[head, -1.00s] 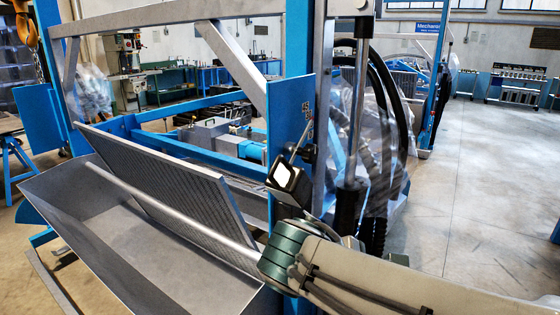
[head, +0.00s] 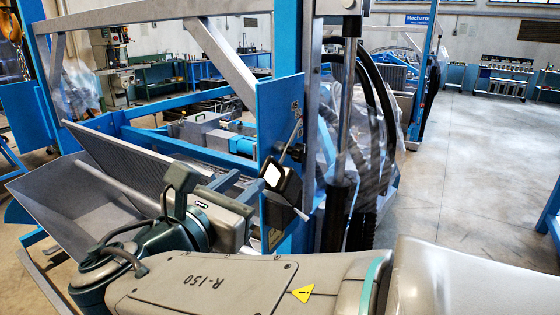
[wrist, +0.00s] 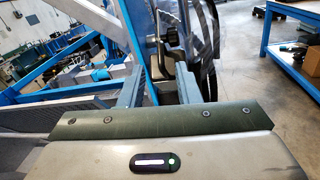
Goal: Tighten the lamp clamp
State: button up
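The lamp (head: 284,186) is a small black box with a bright white face, mounted on the blue upright plate in the head view. Its dark clamp (head: 295,152) sits just above it, with a thin lever (head: 297,130) pointing up. My gripper (head: 248,178) is just left of the lamp in the head view. Its two grey-blue fingers stand apart with nothing held between them (wrist: 160,88). Contact with the lamp cannot be told.
The blue upright plate (head: 281,112) and frame post stand right by my gripper. Black hoses (head: 374,110) and a cylinder are behind the lamp. A grey metal trough (head: 75,195) lies at left. Open floor (head: 465,165) is at right.

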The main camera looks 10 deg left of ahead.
aim_at(265, 165)
jog(key=p+x, duration=0.1)
jog(key=x, duration=0.7)
jog(key=shift+d, duration=0.1)
jog(key=shift+s, duration=0.1)
grip_shut()
